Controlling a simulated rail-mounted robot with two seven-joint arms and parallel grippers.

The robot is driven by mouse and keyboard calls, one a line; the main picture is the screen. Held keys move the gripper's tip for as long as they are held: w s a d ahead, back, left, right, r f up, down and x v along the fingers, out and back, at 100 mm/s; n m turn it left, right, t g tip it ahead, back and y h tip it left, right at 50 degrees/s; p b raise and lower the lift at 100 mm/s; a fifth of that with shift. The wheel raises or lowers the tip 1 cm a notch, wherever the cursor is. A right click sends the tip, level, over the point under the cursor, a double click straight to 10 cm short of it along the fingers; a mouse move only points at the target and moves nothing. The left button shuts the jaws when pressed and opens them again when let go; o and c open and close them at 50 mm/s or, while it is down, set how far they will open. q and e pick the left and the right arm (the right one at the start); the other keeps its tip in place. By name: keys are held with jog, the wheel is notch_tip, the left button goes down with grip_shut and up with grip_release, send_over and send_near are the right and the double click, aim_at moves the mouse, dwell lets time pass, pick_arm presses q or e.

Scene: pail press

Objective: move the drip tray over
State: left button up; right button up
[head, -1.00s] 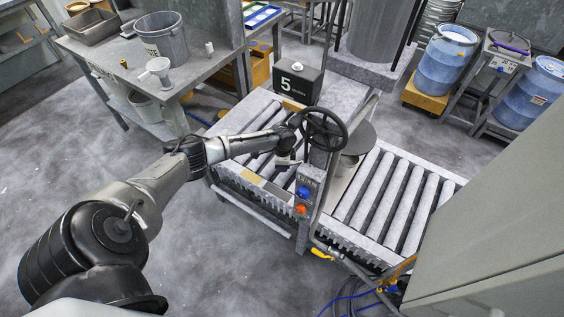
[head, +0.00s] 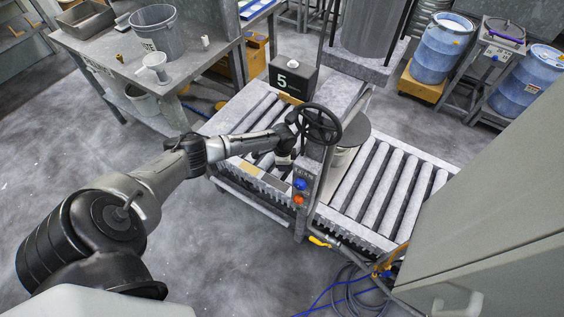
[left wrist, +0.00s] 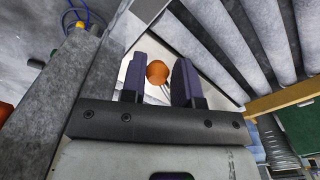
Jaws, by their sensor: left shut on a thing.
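The drip tray shows as a pale flat surface (left wrist: 165,48) beneath the fingers in the left wrist view. A round orange knob (left wrist: 157,73) on a thin wire stem stands over it, between my fingers. My left gripper (left wrist: 158,68) is shut on this knob; the contact is hard to make out. In the head view my left gripper (head: 284,162) is low at the left roller bed, just left of the press column and handwheel. The arm and column hide most of the tray there. My right gripper is not in view.
The left roller bed (head: 235,118) and right roller bed (head: 388,190) flank the press. The handwheel (head: 319,124) and the column with blue and orange buttons (head: 300,184) stand close to my gripper. Hoses lie on the floor.

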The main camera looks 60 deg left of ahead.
pick_arm(q)
jog(key=shift+w+d+p, duration=0.1)
jog(key=shift+d+p, duration=0.35)
jog(key=shift+d, duration=0.4)
jog(key=o, duration=0.8)
jog(key=shift+w+d, duration=0.1)
jog(key=shift+d, duration=0.05)
jog(key=shift+r, duration=0.1)
